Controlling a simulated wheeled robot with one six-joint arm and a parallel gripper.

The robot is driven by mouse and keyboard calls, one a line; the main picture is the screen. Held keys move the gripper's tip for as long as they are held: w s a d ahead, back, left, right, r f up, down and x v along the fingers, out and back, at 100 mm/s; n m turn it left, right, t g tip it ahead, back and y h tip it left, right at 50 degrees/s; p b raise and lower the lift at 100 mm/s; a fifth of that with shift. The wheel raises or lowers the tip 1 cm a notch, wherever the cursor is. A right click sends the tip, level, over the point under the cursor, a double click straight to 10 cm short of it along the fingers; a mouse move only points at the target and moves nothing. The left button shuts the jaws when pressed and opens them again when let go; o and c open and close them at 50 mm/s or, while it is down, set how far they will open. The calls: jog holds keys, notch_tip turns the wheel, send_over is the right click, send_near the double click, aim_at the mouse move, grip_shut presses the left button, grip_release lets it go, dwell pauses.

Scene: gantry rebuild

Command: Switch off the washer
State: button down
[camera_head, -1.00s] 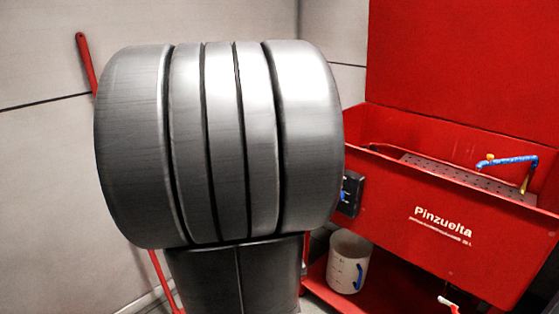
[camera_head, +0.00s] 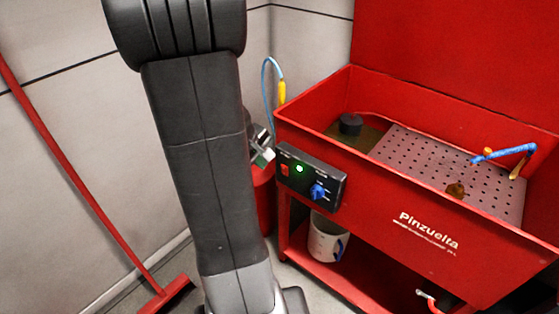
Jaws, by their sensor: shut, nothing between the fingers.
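The washer is a red open tub (camera_head: 390,215) on legs, marked Pinzuelta, with a raised red lid behind it. A black control box (camera_head: 330,206) is on its left front. My arm stands upright left of the box, and the box is unobstructed. I cannot make out my gripper; my arm hides the space behind it. A small grey and white part (camera_head: 262,150) shows at my arm's right edge, and I cannot tell what it is.
A perforated tray (camera_head: 420,160), a black cylinder (camera_head: 350,124) and a blue spout (camera_head: 505,154) are in the tub. A white bucket (camera_head: 326,242) stands on the lower shelf. A red-handled broom (camera_head: 80,185) leans at the left wall. A blue hose (camera_head: 266,80) rises behind.

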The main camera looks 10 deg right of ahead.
jog(key=b, duration=0.1)
send_near(285, 173)
notch_tip(285, 173, down, 5)
jog(key=shift+w+d, duration=0.45)
jog(key=shift+d, duration=0.15)
jog(key=shift+w+d+r, duration=0.15)
jog(key=shift+w+d, duration=0.1)
jog(key=shift+d, duration=0.05)
dwell(0.3)
